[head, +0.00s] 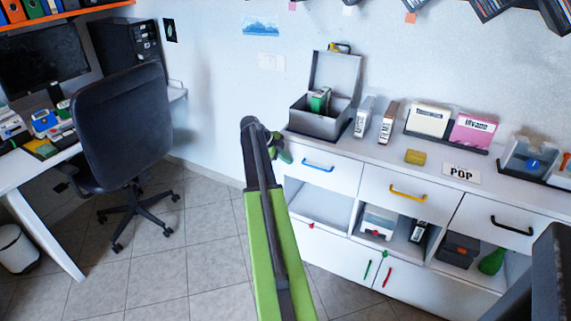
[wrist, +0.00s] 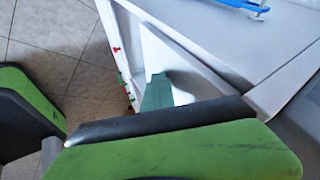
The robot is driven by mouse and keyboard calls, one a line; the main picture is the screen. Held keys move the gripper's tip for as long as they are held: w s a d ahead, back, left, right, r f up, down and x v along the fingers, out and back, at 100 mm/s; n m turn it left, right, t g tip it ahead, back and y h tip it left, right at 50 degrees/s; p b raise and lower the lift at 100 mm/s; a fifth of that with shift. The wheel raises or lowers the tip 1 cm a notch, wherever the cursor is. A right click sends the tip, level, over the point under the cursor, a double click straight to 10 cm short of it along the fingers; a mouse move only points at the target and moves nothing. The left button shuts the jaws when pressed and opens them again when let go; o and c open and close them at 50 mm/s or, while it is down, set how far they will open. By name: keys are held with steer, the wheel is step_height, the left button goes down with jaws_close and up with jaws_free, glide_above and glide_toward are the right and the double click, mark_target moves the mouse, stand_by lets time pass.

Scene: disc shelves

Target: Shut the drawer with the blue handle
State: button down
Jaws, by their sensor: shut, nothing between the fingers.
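The drawer with the blue handle (head: 318,166) is the left one in the top row of the white cabinet. Its front looks about level with the yellow-handled drawer beside it; I cannot tell whether a small gap is left. The blue handle also shows at the top edge of the wrist view (wrist: 245,7). My gripper (head: 283,153) is shut and empty, just left of this drawer front and partly hidden behind my arm. In the wrist view a green fingertip (wrist: 157,92) shows near the white cabinet; contact is unclear.
Right of it are the yellow-handled drawer (head: 407,194) and the black-handled drawer (head: 511,226). Open compartments and doors lie below. A grey box (head: 320,123) and several cases stand on top. A black chair (head: 125,120) stands left; the tiled floor between is free.

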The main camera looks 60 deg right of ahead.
steer(key=shift+w+d+r, duration=0.1)
steer(key=shift+w+d, duration=0.05)
steer(key=shift+d, duration=0.15)
stand_by(0.4)
steer(key=w+a+r+p, duration=0.2)
steer(key=a+r+p, duration=0.6)
steer(key=a, duration=0.1)
steer(key=shift+w+a, duration=0.15)
steer(key=shift+a, duration=0.15)
